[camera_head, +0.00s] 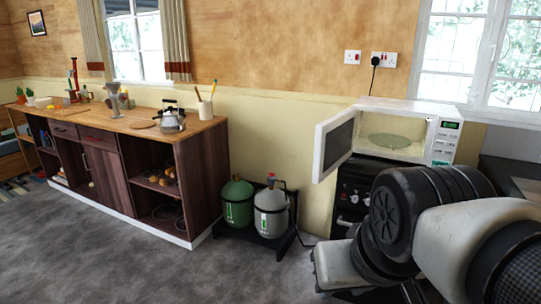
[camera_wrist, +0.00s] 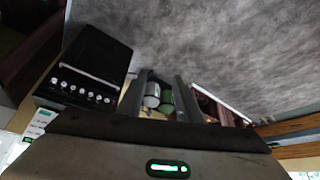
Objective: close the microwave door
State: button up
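The white microwave (camera_head: 447,110) stands on top of a black stove in the head view. Its door (camera_head: 335,145) is open, swung out to the left, and the lit cavity with a round plate (camera_head: 390,140) shows. The control panel (camera_head: 446,140) is on its right side. In the wrist view part of the microwave's panel (camera_wrist: 40,124) shows at the lower left edge. My gripper (camera_wrist: 160,92) is open there, with nothing between its fingers but the distant floor and gas cylinders. In the head view my arm fills the lower right; I cannot make out the fingertips.
The black stove (camera_head: 350,190) is under the microwave and partly behind my arm. A wooden counter (camera_head: 115,120) runs along the left. The grey floor (camera_head: 130,260) in front is clear.

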aim_at(334, 140)
jog(key=i+l, duration=0.5)
jog(key=i+z, duration=0.35)
jog(key=i, duration=0.7)
